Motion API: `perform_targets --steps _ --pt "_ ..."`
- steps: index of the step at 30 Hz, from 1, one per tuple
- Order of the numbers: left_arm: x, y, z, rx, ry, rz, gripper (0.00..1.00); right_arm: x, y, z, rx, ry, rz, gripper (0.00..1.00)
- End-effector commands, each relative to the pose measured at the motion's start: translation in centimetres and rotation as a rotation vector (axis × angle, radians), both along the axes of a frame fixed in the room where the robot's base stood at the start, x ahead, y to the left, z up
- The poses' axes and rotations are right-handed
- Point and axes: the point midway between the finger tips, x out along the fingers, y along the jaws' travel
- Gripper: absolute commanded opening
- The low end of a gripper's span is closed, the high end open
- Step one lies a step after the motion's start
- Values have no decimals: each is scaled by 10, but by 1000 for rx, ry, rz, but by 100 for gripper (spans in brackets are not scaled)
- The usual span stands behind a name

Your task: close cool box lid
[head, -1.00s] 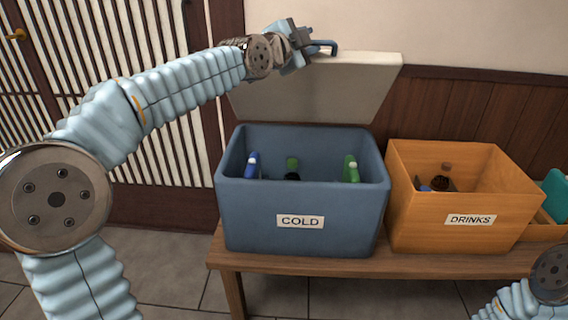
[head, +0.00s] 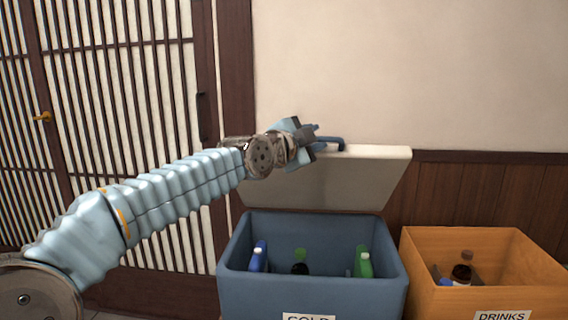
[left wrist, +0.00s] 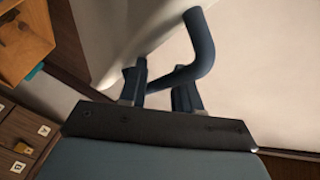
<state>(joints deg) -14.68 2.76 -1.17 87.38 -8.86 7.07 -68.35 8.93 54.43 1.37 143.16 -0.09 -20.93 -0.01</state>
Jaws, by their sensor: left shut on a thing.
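The blue cool box (head: 240,286) is marked COLD and stands open. Its pale lid (head: 370,178) is raised upright at the back of the box. A blue handle (head: 334,142) sits at the lid's top edge, and it also shows in the left wrist view (left wrist: 200,48). My left gripper (head: 312,140) is at that handle, shut on it; in the left wrist view the fingers (left wrist: 160,88) are on either side of the handle's bar. Several bottles, blue (head: 259,257), green (head: 363,262) and dark, stand inside the box. My right gripper is not in view.
An orange crate (head: 425,270) marked DRINKS stands right of the cool box, with bottles (head: 461,274) inside. A plain wall (head: 460,80) is behind the lid. A slatted sliding door (head: 120,130) is at the left.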

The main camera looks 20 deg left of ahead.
Motion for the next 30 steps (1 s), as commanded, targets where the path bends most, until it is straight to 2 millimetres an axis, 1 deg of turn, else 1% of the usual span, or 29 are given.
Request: perform_targets --steps 1,3,5,6,12,15,18,21,24,30 --pt "-131 2 -161 116 997 -122 0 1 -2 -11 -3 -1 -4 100" --pt "-129 6 -139 99 870 -104 0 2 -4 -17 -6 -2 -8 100" --pt "-127 10 -122 85 767 -86 0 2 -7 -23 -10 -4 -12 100" --pt "-124 11 -109 76 690 -74 0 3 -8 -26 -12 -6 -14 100" --pt "-117 17 -53 39 350 -30 0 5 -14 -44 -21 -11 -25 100" --pt "-115 20 -29 24 210 -11 0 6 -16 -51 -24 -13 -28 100" --pt "-112 22 -10 11 108 3 0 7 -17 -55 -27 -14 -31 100" --pt "-110 24 2 3 43 13 0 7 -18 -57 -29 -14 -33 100" --pt "-110 24 8 -1 9 17 0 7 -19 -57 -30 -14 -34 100" --pt "-110 24 11 -2 -3 17 0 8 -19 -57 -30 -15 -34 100"
